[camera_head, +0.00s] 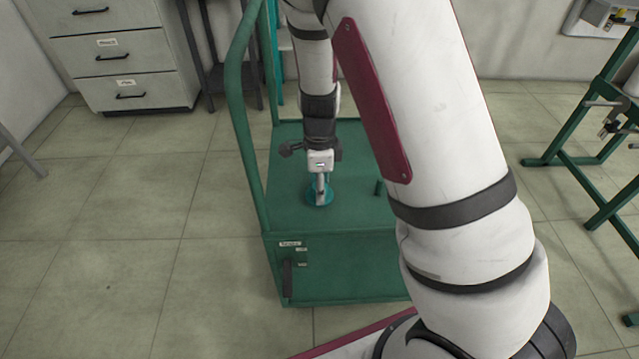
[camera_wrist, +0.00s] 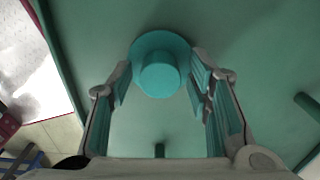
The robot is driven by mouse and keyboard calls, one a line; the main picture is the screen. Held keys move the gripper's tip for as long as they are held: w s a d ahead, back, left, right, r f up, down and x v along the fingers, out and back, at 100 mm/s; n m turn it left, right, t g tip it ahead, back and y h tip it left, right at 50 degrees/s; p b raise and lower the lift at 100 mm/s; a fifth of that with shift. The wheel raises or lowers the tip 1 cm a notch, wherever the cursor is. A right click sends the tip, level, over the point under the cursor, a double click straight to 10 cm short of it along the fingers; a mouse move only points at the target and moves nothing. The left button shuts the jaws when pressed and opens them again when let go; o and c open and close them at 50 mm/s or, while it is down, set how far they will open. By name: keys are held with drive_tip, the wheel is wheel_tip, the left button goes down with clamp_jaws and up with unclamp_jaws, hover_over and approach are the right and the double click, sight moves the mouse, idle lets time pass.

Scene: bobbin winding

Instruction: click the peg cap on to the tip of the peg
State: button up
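The teal peg cap (camera_wrist: 160,75), a round flange with a raised round hub, is on the green cart top. It also shows in the head view as a teal disc (camera_head: 311,200). My gripper (camera_wrist: 161,78) points down at it with fingers apart, one on each side of the cap. No contact shows, and the height gap is hard to judge. In the head view my gripper (camera_head: 320,198) is over the disc and hides part of it. A short dark green peg (camera_head: 380,187) stands on the cart top; it seems to be the peg at right in the wrist view (camera_wrist: 307,103).
The green cart (camera_head: 335,275) has a tall tube handle (camera_head: 240,110) at its left. Another short green post (camera_wrist: 160,150) shows low in the wrist view. A drawer cabinet (camera_head: 120,55) stands back left, a green frame (camera_head: 590,150) at right. My arm hides the cart's right part.

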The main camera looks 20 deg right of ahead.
clamp_jaws()
wheel_tip(320, 180, up, 6)
drive_tip(key=p, duration=0.6)
